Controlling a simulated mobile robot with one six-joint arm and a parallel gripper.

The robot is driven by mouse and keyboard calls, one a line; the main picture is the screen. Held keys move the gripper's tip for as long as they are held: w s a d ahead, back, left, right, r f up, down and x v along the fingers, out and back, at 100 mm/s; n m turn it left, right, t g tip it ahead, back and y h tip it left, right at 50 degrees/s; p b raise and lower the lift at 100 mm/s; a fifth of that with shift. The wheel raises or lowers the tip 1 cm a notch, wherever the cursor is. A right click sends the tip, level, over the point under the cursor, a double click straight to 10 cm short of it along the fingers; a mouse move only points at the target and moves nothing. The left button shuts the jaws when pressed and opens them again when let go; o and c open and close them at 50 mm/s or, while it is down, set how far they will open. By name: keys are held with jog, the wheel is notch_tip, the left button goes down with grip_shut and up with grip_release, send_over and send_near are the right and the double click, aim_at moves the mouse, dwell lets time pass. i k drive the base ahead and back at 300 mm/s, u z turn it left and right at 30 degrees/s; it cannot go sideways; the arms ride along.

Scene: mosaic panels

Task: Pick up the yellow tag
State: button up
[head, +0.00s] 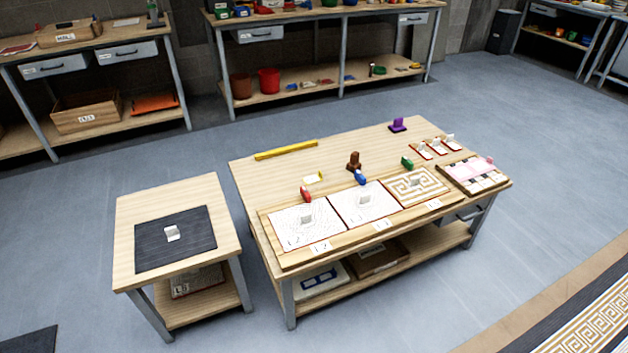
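A small yellow and white piece (313,177), which looks like the yellow tag, lies flat on the wooden table (240,168). It sits behind the left mosaic panel and in front of a long yellow bar (286,150). Nothing covers it, but its details are too small to make out. My gripper is not in view.
Red (306,194), blue (360,177), green (407,162), brown (354,160) and purple (398,125) pieces stand nearby. Mosaic panels (304,224) line the table's front. A side table (130,215) with a dark mat (150,247) stands left, across a floor gap.

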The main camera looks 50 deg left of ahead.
aim_at(310, 179)
jog(key=k, duration=0.2)
jog(key=u, duration=3.25)
jog(key=k, duration=0.7)
jog(key=z, duration=0.15)
jog(key=i, duration=0.45)
jog(key=z, duration=0.05)
